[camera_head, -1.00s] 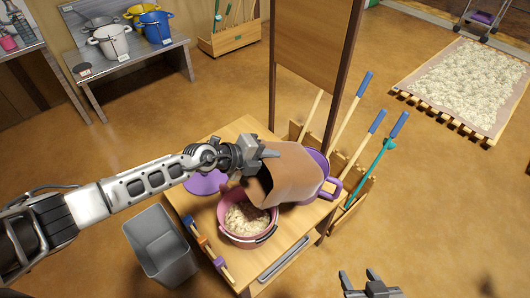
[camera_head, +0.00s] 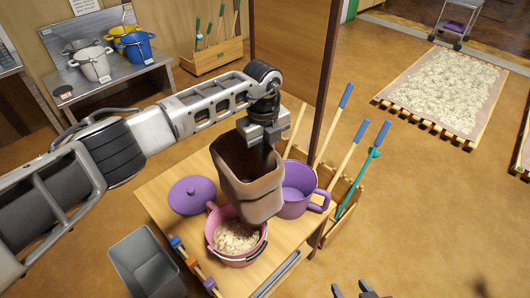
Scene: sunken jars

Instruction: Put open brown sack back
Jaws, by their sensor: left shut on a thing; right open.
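The open brown sack (camera_head: 247,185) hangs upright from my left gripper (camera_head: 264,138), which is shut on its rim. Its dark open mouth faces up and toward the camera. The sack is above the wooden table (camera_head: 160,200), over the right edge of the pink bucket (camera_head: 236,234) and in front of the purple pot (camera_head: 299,192); whether it touches either I cannot tell. Pale flakes fill part of the pink bucket. My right gripper (camera_head: 362,291) shows only its fingertips at the bottom edge, open and empty.
A purple lid (camera_head: 192,194) lies on the table's left. A grey bin (camera_head: 150,264) stands beside the table at lower left. Long-handled tools (camera_head: 360,160) stand in a wooden rack behind the table.

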